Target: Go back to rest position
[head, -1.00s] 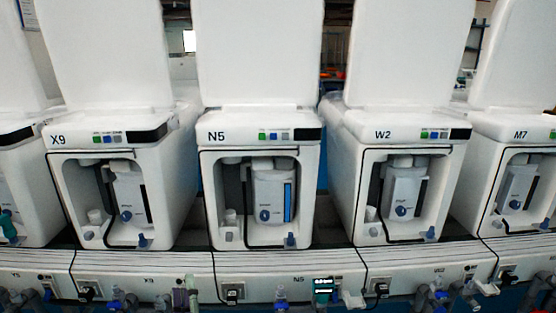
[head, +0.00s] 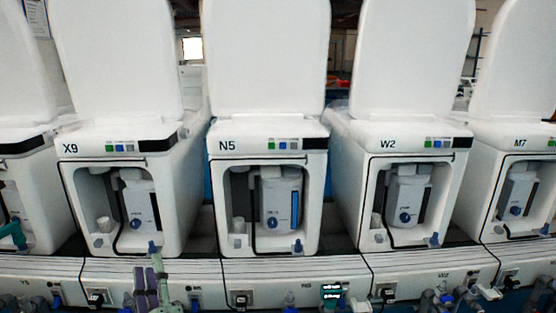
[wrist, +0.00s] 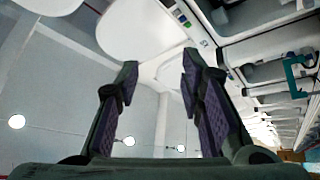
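My gripper (wrist: 158,62) shows in the wrist view with its two dark green fingers and purple pads apart. Nothing is between the fingers, so it is open and empty. In the head view, part of my gripper (head: 152,282) shows at the lower left, in front of the bench edge, below and between units X9 and N5. The wrist view is tilted, with ceiling lights on the left and the row of units at the upper right.
Several pipe fittings and valves line the bench front. A teal fitting (wrist: 295,75) shows at right in the wrist view.

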